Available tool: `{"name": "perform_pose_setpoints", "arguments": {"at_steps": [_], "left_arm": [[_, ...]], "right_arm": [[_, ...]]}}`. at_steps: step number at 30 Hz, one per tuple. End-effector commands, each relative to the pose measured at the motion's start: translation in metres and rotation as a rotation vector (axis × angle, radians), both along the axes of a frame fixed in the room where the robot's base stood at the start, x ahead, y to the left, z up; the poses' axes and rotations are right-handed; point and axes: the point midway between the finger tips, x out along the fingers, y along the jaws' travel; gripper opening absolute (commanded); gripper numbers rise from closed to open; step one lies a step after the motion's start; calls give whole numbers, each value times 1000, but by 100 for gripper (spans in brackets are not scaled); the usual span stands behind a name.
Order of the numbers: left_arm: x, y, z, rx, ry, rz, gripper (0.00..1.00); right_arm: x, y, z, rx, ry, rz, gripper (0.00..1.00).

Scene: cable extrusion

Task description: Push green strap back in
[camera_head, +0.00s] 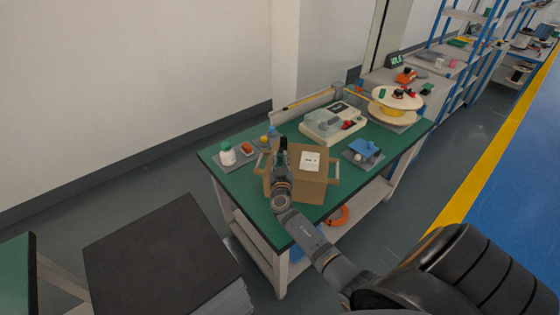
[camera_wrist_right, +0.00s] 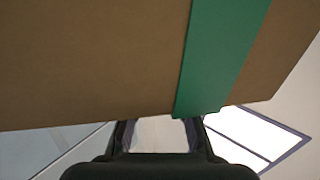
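A green strap (camera_wrist_right: 225,55) runs across a brown cardboard surface (camera_wrist_right: 90,60) in the right wrist view, its end at the lower edge of the board. In the head view an open cardboard box (camera_head: 312,188) with flaps spread stands on the green table. The strap cannot be made out there. My right gripper (camera_head: 281,150) is over the box's left side. In the right wrist view my right gripper (camera_wrist_right: 160,135) has its fingers apart with nothing between them, just below the cardboard and left of the strap's end. Contact cannot be told. My left gripper is not in view.
A white label or packet (camera_head: 311,161) lies at the box. A beige machine (camera_head: 332,122), a blue item (camera_head: 363,148), a white jar (camera_head: 227,154) and a cable spool (camera_head: 397,97) share the table area. The green tabletop (camera_head: 240,190) is clear at front left.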

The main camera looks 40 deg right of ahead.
Motion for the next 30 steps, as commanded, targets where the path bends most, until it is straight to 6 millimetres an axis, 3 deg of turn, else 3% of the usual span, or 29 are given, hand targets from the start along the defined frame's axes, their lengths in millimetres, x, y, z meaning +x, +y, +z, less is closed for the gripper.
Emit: {"name": "perform_pose_setpoints", "arguments": {"at_steps": [1, 4, 14, 30], "left_arm": [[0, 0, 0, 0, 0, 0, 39], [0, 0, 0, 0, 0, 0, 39], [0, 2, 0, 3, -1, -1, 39], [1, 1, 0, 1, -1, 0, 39]], "right_arm": [[0, 0, 0, 0, 0, 0, 30], [0, 0, 0, -1, -1, 0, 43], [-3, 2, 0, 1, -1, 0, 43], [-93, 61, -1, 3, 1, 0, 43]]}}
